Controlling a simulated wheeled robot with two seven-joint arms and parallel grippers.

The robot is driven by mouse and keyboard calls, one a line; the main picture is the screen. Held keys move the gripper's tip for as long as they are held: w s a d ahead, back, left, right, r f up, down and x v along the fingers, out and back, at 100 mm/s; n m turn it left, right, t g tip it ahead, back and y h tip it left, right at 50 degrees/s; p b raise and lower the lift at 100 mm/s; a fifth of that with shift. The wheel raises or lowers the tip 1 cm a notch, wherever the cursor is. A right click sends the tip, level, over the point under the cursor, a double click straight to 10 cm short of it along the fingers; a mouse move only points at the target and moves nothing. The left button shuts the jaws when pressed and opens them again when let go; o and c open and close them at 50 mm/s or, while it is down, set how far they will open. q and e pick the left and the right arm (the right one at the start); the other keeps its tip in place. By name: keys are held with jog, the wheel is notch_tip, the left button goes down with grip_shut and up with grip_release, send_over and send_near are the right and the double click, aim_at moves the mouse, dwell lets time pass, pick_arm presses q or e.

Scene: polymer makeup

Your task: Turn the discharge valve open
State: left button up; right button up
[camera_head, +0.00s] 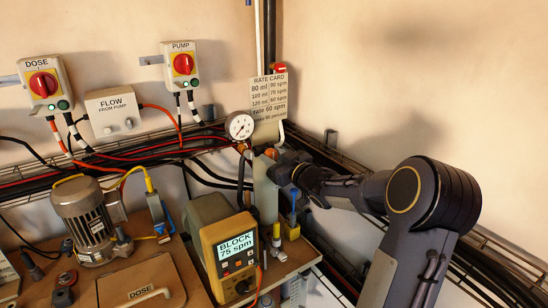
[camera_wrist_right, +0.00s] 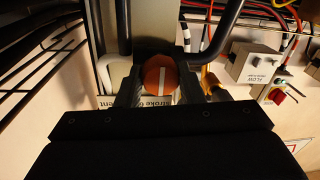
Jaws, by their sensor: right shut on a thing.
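A round orange knob with a white bar (camera_wrist_right: 158,76), which looks like the discharge valve's handle, sits between the two fingers of my right gripper in the right wrist view. In the head view, my right gripper (camera_head: 280,170) is at the upper part of the pale column (camera_head: 265,193), just below the pressure gauge (camera_head: 240,126). It is shut on the knob. The orange part (camera_head: 271,153) shows only a little there, and the fingertips are partly hidden. My left gripper is not in view.
The yellow-and-grey block unit (camera_head: 222,245) with a lit display stands left of the column. A motor (camera_head: 87,220) is further left. The DOSE box (camera_head: 45,83), PUMP box (camera_head: 181,65) and FLOW box (camera_head: 113,112) hang on the wall. Cables and pipes run behind the column.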

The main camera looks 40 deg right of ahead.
jog(key=m+p, duration=0.2)
jog(key=m, duration=0.1)
jog(key=m+p, duration=0.1)
jog(key=m, duration=0.4)
jog(key=shift+f+t+p, duration=0.1)
jog(key=shift+t+p, duration=0.2)
jog(key=m+p, duration=0.1)
jog(key=m, duration=0.4)
jog(key=shift+m+h, duration=0.4)
jog(key=m, duration=0.4)
jog(key=shift+f+m+h+p, duration=0.1)
jog(key=shift+m+h+p, duration=0.2)
jog(key=shift+m, duration=0.4)
jog(key=o, duration=1)
